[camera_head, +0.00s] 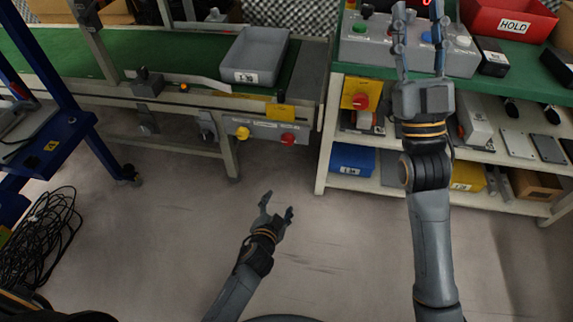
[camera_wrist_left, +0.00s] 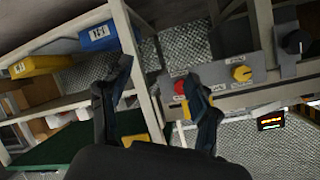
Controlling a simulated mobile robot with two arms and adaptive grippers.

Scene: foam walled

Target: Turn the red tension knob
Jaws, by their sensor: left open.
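A red knob (camera_head: 288,139) sits at the right end of a grey panel (camera_head: 265,132) under the conveyor; a yellow knob (camera_head: 242,132) is to its left. The labels are too small to read. In the left wrist view the red knob (camera_wrist_left: 180,87) is partly behind a finger, and the yellow knob (camera_wrist_left: 241,73) is clear. My left gripper (camera_head: 277,205) is open and empty, apart from the panel, below it in the picture. My right gripper (camera_head: 418,25) has its fingers apart, with nothing between them, in front of the green bench and control box.
Another red knob (camera_head: 361,101) is on a yellow plate on the bench's front left. The conveyor (camera_head: 190,62) carries a grey bin (camera_head: 256,57). A blue bin (camera_head: 352,160) stands on the bench's lower shelf. Cables (camera_head: 42,235) lie at left; the middle floor is clear.

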